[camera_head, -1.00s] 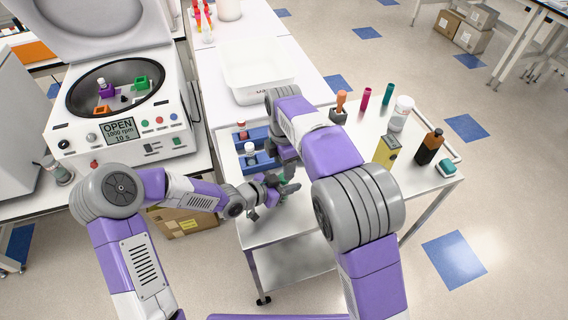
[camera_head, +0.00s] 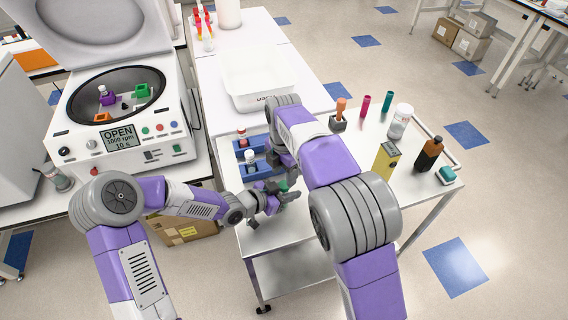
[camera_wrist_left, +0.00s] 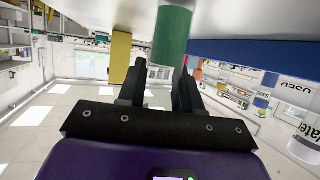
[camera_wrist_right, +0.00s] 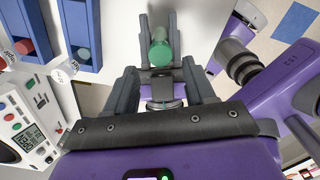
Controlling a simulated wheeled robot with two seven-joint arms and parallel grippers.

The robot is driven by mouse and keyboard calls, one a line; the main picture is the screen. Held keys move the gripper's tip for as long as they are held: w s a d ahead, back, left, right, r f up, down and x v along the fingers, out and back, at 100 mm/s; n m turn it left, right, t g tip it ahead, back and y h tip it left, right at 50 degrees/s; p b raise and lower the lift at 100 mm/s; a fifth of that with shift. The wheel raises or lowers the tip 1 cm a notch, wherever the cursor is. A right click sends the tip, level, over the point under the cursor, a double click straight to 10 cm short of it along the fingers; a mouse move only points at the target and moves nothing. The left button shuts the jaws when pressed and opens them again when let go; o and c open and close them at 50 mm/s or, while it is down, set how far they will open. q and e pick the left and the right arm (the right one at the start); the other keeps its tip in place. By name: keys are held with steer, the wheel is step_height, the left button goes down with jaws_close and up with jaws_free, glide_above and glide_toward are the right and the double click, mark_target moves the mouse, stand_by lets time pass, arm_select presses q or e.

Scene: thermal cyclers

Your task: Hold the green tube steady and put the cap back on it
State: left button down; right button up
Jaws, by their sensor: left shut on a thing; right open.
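The green tube (camera_wrist_left: 172,36) stands out between the fingertips of my left gripper (camera_wrist_left: 160,72), which is shut on it. In the head view my left gripper (camera_head: 270,203) is low over the front left of the cart, with a bit of green (camera_head: 283,185) showing beside it. No separate cap can be made out surely.
A blue rack (camera_head: 258,170) with capped tubes stands just behind the grippers. A yellow box (camera_head: 385,158), a brown bottle (camera_head: 428,155) and a white bottle (camera_head: 401,118) stand on the cart's right. An open centrifuge (camera_head: 118,138) is at left. The cart's front (camera_head: 300,228) is bare.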

mark_target(284, 184)
steer(key=shift+f, duration=2.3)
jaws_close()
steer(key=shift+m, duration=1.6)
steer(key=shift+o, duration=0.4)
jaws_free()
